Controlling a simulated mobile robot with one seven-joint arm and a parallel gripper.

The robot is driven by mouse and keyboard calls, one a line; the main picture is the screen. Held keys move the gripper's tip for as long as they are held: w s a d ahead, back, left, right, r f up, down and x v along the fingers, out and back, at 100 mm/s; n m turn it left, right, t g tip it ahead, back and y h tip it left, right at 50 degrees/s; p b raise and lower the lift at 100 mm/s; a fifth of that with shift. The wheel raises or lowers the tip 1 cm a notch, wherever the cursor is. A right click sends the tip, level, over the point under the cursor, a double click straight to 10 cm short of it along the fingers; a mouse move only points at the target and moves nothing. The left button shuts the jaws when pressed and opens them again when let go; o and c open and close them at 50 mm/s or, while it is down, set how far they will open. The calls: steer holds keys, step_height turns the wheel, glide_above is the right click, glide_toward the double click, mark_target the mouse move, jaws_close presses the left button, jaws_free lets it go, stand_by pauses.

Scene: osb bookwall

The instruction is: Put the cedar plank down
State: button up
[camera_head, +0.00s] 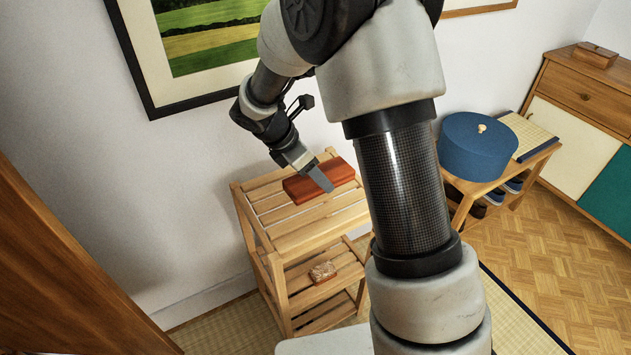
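The cedar plank (340,171) is a reddish-brown block. It lies on, or just above, the top of a light slatted wooden shelf (318,238); I cannot tell whether it touches the slats. My gripper (318,174) reaches down from the upper left to the middle of the plank. One flat grey finger shows in front of the plank and covers part of it. The other finger is mostly hidden, so its grip on the plank is unclear.
A small brown patterned block (322,272) sits on the shelf's lower tier. A round blue box (478,146) stands on a low bench to the right, with shoes beneath. A cabinet (585,120) is at far right. A framed picture (205,40) hangs above.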

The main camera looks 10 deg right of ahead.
mark_target(329, 168)
steer(key=shift+r, duration=0.9)
steer(key=shift+s+d+r+m+g, duration=0.15)
steer(key=shift+d+m+g, duration=0.2)
steer(key=shift+m, duration=0.35)
steer(key=m+g, duration=0.1)
steer(key=m, duration=0.1)
steer(key=s+d+m+g, duration=0.1)
steer(key=d+m+g, duration=0.1)
steer(key=m, duration=0.1)
steer(key=shift+s+r+m, duration=0.25)
steer(key=shift+r+m, duration=0.05)
steer(key=s+a+r+m+g+y+p, duration=0.1)
steer(key=s+r+m+g+y+p, duration=0.1)
steer(key=r+m+p, duration=0.5)
steer(key=s+r+m+g+y+p, duration=0.2)
steer(key=r+m+p, duration=0.5)
steer(key=p, duration=0.6)
steer(key=shift+s+a+r+m+y, duration=0.35)
steer(key=shift+s+r+y, duration=0.1)
steer(key=shift+s+y, duration=0.45)
steer(key=shift+f, duration=0.1)
